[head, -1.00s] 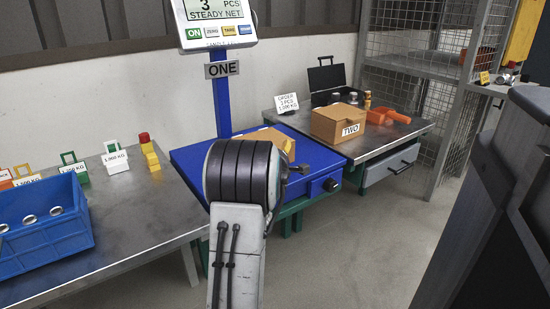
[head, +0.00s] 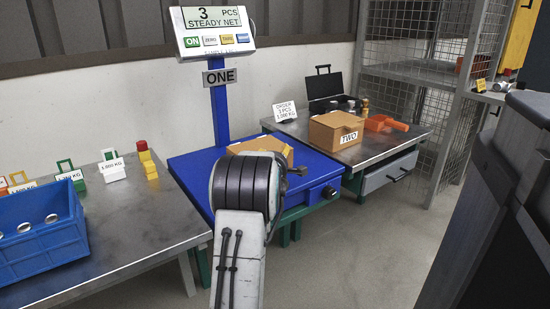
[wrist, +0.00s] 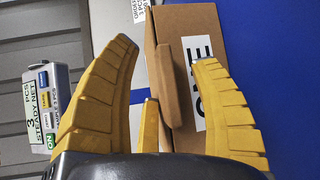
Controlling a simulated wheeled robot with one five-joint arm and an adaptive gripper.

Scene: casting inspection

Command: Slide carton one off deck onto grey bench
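Carton one (head: 262,144) is a brown box on the blue scale deck (head: 196,182), partly hidden behind my arm in the head view. In the wrist view the carton (wrist: 178,22) shows its white label, partly covered by a finger. A raised brown tab (wrist: 178,95) stands out from its face. My gripper (wrist: 165,54) is open, its yellow fingers spread on both sides of the tab. I cannot tell whether they touch the carton. Grey metal benches stand on both sides of the scale: the left bench (head: 125,225) and the right bench (head: 370,150).
The scale display (head: 212,30) reads 3 PCS, STEADY NET. Carton two (head: 335,130), a black case (head: 322,87) and an orange scoop (head: 385,123) crowd the right bench. A blue crate (head: 40,250) and several weights occupy the left bench, whose right end is bare.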

